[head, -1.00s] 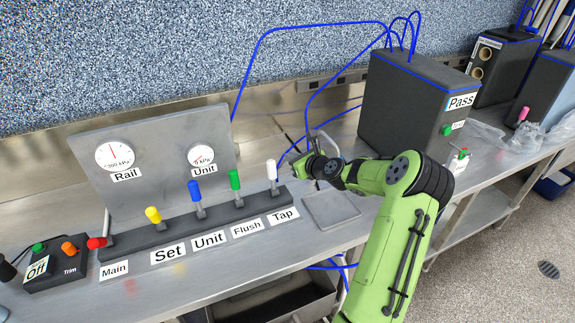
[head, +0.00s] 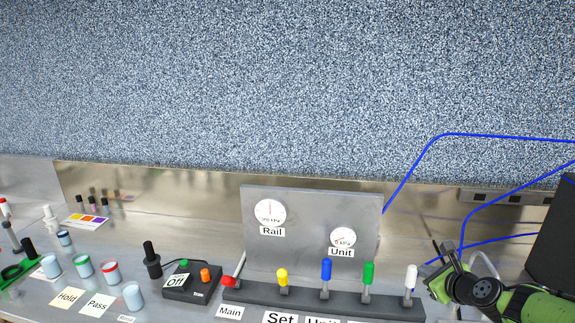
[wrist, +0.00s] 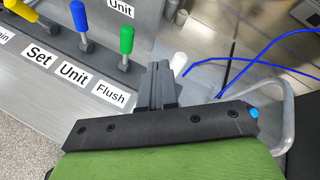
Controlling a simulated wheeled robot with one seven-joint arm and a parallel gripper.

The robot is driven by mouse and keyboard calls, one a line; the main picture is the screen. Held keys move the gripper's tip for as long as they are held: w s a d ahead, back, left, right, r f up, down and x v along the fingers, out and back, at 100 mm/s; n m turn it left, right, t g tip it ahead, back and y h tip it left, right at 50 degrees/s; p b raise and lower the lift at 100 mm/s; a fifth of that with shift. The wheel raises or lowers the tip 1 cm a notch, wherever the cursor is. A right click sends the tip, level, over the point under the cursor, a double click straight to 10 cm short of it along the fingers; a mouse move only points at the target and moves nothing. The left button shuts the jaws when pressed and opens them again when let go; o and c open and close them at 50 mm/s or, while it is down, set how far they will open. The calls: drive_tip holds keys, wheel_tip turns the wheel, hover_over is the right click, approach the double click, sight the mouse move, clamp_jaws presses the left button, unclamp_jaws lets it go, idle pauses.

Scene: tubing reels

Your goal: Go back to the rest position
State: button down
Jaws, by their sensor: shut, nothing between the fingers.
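My green arm and dark gripper (head: 440,282) are at the lower right of the head view, just right of the white Tap lever (head: 410,278). In the wrist view the gripper's fingers (wrist: 160,78) are together with nothing between them. The white lever's top (wrist: 180,62) shows just beyond the fingers; the rest is hidden, and I cannot tell whether they touch. The green lever (head: 368,275), blue lever (head: 326,272), yellow lever (head: 283,277) and red lever (head: 229,282) stand along the dark valve bar (head: 262,293).
A grey panel with the Rail gauge (head: 270,212) and Unit gauge (head: 343,238) stands behind the bar. Blue tubing (head: 418,163) runs above my arm. A control box (head: 190,283) and several jars stand left. A dark box (head: 556,232) stands at the right edge.

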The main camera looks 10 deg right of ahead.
drive_tip(key=s+a+r+n+g+b, duration=0.1)
drive_tip(key=s+a+n+g, duration=0.15)
drive_tip(key=a+n, duration=0.55)
drive_tip(key=s+a+r+n+g+b, duration=0.15)
drive_tip(key=s+a+n, duration=0.25)
drive_tip(key=a+n, duration=0.5)
drive_tip(key=s+a+n+g, duration=0.1)
drive_tip(key=s+a+n, duration=0.2)
drive_tip(key=s, duration=0.5)
drive_tip(key=s+a+n+b, duration=0.1)
drive_tip(key=s+a+n, duration=0.2)
drive_tip(key=s+n, duration=0.3)
drive_tip(key=s+a+n+g+b, duration=0.1)
drive_tip(key=s+a+n, duration=0.3)
drive_tip(key=s, duration=0.6)
drive_tip(key=shift+s+r+n+g, duration=0.2)
drive_tip(key=shift+s+n+g, duration=0.1)
drive_tip(key=shift+n, duration=0.1)
drive_tip(key=shift+a, duration=0.1)
